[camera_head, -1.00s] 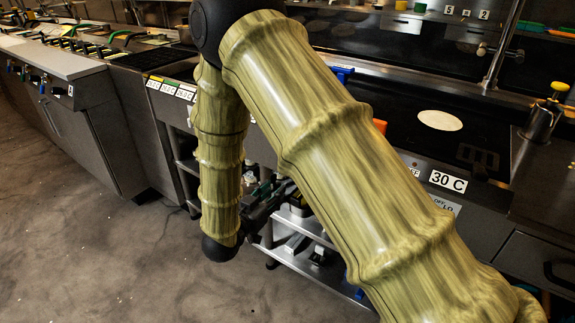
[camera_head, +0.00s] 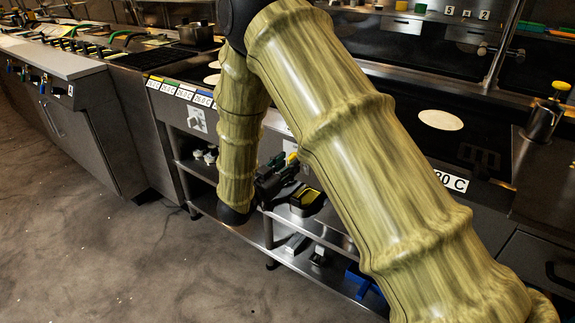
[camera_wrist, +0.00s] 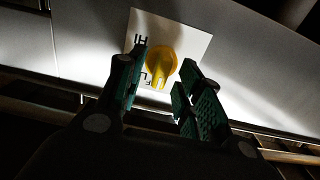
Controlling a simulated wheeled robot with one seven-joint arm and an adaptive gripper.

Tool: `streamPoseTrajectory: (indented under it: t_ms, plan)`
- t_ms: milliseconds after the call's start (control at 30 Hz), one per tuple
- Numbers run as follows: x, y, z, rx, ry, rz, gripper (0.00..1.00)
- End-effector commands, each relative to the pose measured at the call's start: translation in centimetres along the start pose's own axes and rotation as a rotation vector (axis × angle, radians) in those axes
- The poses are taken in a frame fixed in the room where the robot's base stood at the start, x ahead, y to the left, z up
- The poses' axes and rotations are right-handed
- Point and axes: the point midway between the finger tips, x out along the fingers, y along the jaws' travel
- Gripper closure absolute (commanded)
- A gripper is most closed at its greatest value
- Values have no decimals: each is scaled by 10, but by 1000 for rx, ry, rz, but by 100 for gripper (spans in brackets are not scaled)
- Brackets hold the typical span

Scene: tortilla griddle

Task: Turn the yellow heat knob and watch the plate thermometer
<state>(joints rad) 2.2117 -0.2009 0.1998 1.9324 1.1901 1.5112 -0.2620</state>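The yellow heat knob (camera_wrist: 161,66) sits on a white plate (camera_wrist: 190,42) marked HI and L on a grey panel in the wrist view. My gripper (camera_wrist: 164,70) is open, its green-padded fingers apart on the left and right of the knob in the picture. Whether the pads touch it cannot be told. In the head view my gripper (camera_head: 280,172) is low at the counter front, with a small yellow spot close by. A 30 C readout (camera_head: 453,181) is partly covered by my arm. More temperature readouts (camera_head: 185,94) with coloured strips show at left.
A dark griddle (camera_head: 470,140) at right holds a pale tortilla (camera_head: 440,120). A yellow-topped canister (camera_head: 545,115) stands right of it. The floor at left is clear.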

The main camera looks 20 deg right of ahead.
Motion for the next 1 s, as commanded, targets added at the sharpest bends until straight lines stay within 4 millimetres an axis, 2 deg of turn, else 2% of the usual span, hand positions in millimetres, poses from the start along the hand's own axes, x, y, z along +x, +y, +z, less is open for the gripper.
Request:
streamPoseTrajectory:
  t_ms: [133,433,467,600,667,1000]
  plan:
    - [9,0,0,1,-1,1,64]
    - [10,0,0,1,-1,0,64]
    - [10,0,0,1,-1,0,66]
    - [10,0,0,1,-1,0,92]
    - [10,0,0,0,-1,0,100]
    - [10,0,1,22,-2,0,100]
